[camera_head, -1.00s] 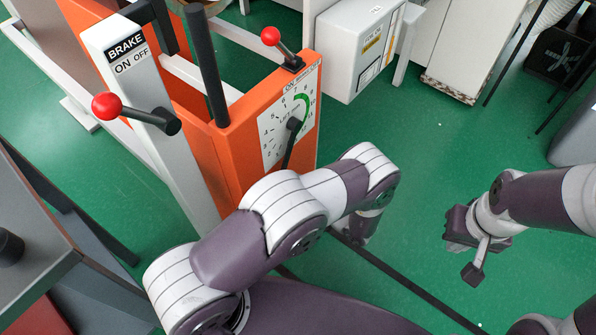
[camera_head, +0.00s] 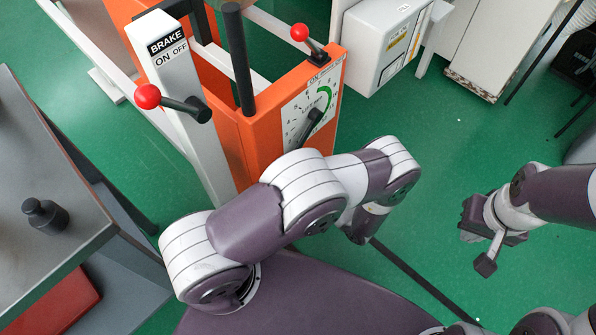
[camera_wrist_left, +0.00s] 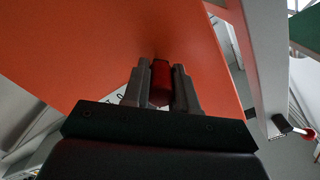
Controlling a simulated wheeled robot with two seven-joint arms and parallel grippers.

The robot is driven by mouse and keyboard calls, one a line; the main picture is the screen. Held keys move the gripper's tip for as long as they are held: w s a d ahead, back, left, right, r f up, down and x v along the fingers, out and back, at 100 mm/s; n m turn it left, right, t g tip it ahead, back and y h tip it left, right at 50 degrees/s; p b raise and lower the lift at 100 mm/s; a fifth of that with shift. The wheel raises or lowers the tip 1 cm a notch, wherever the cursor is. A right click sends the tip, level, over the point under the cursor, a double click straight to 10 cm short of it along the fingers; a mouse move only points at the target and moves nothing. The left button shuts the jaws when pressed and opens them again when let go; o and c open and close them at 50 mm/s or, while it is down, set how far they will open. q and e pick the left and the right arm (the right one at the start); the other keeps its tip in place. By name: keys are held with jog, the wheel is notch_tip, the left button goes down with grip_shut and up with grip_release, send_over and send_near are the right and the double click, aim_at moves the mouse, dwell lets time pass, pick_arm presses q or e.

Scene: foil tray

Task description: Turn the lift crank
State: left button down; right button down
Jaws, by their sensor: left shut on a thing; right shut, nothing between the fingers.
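The orange lift housing (camera_head: 275,140) stands left of centre in the head view, with a round dial (camera_head: 305,112) on its face. A black crank arm (camera_head: 309,124) starts at the dial's hub and slants down and left until my left arm covers it. In the left wrist view my left gripper (camera_wrist_left: 159,78) is shut on a red handle (camera_wrist_left: 160,84) against the orange panel. That gripper is hidden behind my arm in the head view. My right gripper (camera_head: 473,217) is shut and empty over the floor at the right.
A grey post (camera_head: 178,85) labelled BRAKE carries a red-knobbed lever (camera_head: 147,96); another red-knobbed lever (camera_head: 299,33) tops the housing. A white box (camera_head: 385,40) stands behind. A grey table (camera_head: 60,170) is at left. Green floor is open around my right gripper.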

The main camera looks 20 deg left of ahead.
pick_arm(q)
jog(key=c, duration=0.9)
grip_release()
jog(key=v, duration=1.2)
jog(key=shift+s+d, duration=0.15)
jog(key=shift+d, duration=0.2)
